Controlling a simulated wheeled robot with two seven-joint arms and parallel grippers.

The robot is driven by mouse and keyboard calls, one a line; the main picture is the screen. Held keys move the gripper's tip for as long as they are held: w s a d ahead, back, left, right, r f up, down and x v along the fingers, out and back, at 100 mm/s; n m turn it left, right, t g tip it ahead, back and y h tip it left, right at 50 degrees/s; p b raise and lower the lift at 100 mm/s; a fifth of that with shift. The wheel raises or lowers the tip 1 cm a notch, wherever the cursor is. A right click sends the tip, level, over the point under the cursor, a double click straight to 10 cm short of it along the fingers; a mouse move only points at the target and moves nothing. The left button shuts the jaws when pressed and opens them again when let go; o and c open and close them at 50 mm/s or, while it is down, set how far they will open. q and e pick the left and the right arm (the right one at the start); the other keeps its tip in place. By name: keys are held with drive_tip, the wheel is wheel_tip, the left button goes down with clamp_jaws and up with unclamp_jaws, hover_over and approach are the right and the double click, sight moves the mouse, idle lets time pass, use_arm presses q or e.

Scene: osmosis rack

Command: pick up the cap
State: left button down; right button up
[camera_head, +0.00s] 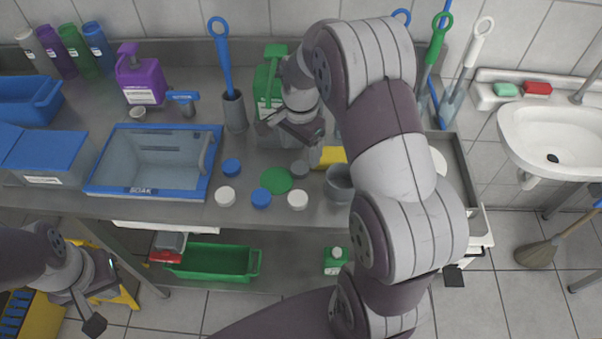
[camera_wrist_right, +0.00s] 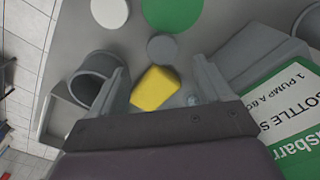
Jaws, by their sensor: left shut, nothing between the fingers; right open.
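Several small round caps lie on the steel counter: a grey cap (camera_head: 300,169), two blue caps (camera_head: 231,167) and two white caps (camera_head: 297,200). The frames do not show which one is the task's cap. My right gripper (camera_head: 314,152) is open above the counter, close behind the grey cap. In the right wrist view the grey cap (camera_wrist_right: 161,48) shows just ahead of the open fingertips (camera_wrist_right: 160,66), not between them; a white cap (camera_wrist_right: 110,12) is farther off. My left gripper (camera_head: 98,308) is shut and empty at the lower left, away from the caps.
A green disc (camera_head: 275,180) lies among the caps. A yellow block (camera_wrist_right: 155,88) appears beneath the right gripper, with a grey cup (camera_head: 339,183) beside it. A green jug (camera_head: 268,82) stands behind. A blue-rimmed soak tub (camera_head: 152,189) occupies the counter's left.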

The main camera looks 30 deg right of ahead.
sight(299, 168)
drive_tip(key=f, duration=0.3)
drive_tip(key=f+p, duration=0.1)
drive_tip(key=f, duration=0.2)
drive_tip(key=shift+w+a, duration=0.2)
drive_tip(key=shift+d+f, duration=0.1)
drive_tip(key=shift+f, duration=0.15)
drive_tip(key=c, duration=1.1)
